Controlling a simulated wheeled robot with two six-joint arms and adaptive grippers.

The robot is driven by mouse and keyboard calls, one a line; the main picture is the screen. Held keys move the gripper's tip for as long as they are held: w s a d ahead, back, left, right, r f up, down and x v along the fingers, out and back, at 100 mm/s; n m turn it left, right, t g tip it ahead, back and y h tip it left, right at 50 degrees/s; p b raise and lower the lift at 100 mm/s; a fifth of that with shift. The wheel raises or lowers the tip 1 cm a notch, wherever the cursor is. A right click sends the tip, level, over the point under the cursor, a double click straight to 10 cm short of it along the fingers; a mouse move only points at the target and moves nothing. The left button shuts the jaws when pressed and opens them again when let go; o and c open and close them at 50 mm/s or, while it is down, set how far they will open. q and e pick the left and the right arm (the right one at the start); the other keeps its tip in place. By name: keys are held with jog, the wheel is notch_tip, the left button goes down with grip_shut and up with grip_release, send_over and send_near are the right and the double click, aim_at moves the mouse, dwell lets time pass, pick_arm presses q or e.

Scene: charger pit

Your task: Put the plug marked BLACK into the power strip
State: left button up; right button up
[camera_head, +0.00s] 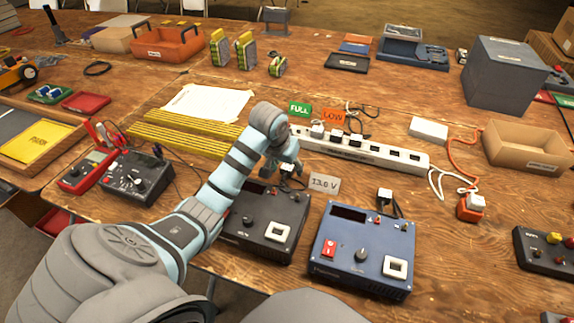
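The white power strip (372,153) lies across the middle of the table, with a row of dark sockets and a white piece at its left end. The black charger box (266,222) stands in front of it. A small white plug (289,167) shows just behind this box, at the fingertips of my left gripper (286,176). The gripper points down there, and its dark fingers are small and partly hidden, so I cannot tell whether they grip the plug. No BLACK marking is readable. My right gripper is out of view.
A blue charger box (362,250) stands to the right, with another plug (385,194) behind it. A "13.0 V" card (325,184) stands between the boxes. An orange plug block (470,207) and cardboard tray (528,147) lie further right. FULL (299,109) and LOW (333,117) cards stand behind the strip.

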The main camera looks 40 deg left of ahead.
pick_arm(q)
jog(key=shift+r, duration=0.15)
jog(key=s+p+v, duration=0.1)
jog(key=p+v, duration=0.7)
jog(key=v, duration=0.6)
jog(key=shift+d, duration=0.3)
jog(key=shift+d, duration=0.1)
